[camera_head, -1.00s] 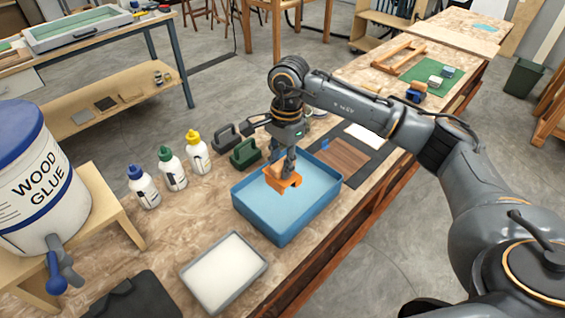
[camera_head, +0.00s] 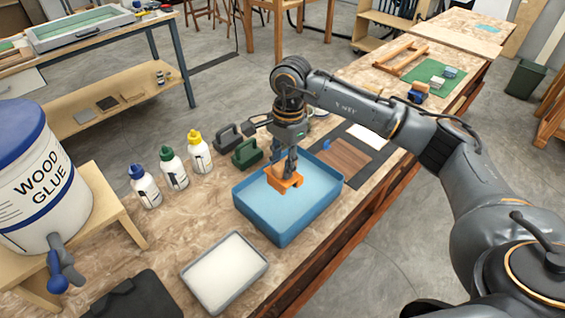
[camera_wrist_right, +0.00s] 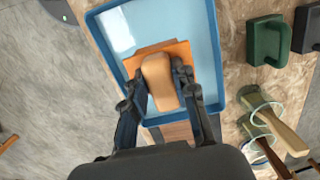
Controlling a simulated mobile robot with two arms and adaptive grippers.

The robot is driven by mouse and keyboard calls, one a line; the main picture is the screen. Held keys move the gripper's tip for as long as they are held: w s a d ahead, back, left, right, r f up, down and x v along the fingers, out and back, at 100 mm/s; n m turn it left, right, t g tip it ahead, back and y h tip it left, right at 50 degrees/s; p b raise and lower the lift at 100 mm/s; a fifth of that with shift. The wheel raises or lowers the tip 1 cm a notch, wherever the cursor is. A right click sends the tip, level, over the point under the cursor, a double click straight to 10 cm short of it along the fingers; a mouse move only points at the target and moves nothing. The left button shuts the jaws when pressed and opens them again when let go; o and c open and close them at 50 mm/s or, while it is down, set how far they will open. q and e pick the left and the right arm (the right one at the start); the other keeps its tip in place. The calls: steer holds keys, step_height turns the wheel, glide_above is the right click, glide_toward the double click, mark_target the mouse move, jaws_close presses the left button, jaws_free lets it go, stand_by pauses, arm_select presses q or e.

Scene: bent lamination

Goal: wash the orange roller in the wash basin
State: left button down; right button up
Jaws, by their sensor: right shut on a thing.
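The orange roller (camera_head: 284,179) has an orange frame and a tan, rounded top. It also shows in the right wrist view (camera_wrist_right: 181,49). My right gripper (camera_head: 287,165) is shut on its tan part, with one finger on each side in the right wrist view (camera_wrist_right: 160,88). The roller is over the inside of the blue wash basin (camera_head: 262,221), which holds pale blue water; I cannot tell whether it touches the water. The roller's underside is hidden. My left gripper is not in view.
Three glue bottles (camera_head: 174,169) and dark and green block-like tools (camera_head: 246,153) stand left of and behind the basin. A white-filled tray (camera_head: 226,272) lies in front. A large wood glue bucket (camera_head: 38,190) stands left. A brown panel (camera_head: 345,156) lies right.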

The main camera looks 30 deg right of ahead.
steer(key=shift+r+p, duration=1.15)
steer(key=shift+r, duration=1.35)
